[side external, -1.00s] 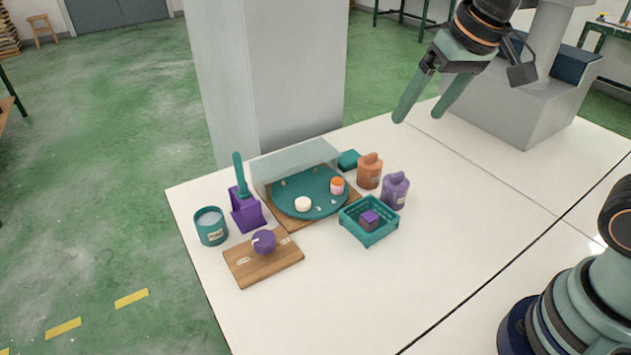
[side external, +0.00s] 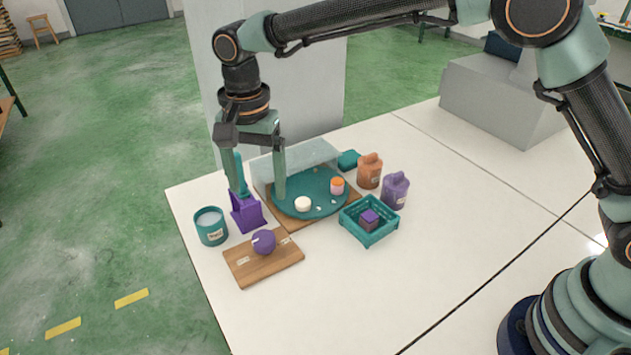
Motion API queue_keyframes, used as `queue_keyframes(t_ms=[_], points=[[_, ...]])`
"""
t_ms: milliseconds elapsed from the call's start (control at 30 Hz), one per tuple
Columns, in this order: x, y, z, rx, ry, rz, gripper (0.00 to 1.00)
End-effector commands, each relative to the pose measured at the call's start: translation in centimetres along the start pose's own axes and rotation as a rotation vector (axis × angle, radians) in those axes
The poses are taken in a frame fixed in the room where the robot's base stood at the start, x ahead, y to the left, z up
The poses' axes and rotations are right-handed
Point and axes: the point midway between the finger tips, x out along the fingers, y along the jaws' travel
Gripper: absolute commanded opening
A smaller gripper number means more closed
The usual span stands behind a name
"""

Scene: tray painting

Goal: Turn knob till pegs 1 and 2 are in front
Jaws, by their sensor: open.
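The purple knob (side external: 264,242) with a white mark sits on a wooden board (side external: 278,268) at the table's front left. Behind it a teal round turntable (side external: 325,207) lies on a wooden base, partly under a clear cover (side external: 308,155). A white round piece (side external: 303,204) and an orange-topped pinkish piece (side external: 337,186) stand on the turntable. Small pale pegs show on it, but their numbers are too small to read. My gripper (side external: 260,195) is open and empty, pointing down above and behind the knob, apart from it. Its fingers hide part of the cover and turntable's left side.
A purple holder (side external: 247,216) with a teal-handled tool and a teal can (side external: 211,227) stand left of the turntable. A teal crate (side external: 366,238) holds a purple block (side external: 369,218). Orange (side external: 370,172) and purple (side external: 396,191) bottles stand right.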

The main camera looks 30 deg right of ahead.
Motion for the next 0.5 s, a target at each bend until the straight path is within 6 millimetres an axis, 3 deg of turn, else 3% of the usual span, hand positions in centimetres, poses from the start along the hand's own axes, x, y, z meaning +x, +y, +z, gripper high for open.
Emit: queue_keyframes(t_ms=[267, 500], points=[[2.6, -0.1, 0.3, 0.010, -0.002, 0.009, 0.85], [7.2, -0.1, 0.3, 0.009, -0.002, 0.009, 0.85]])
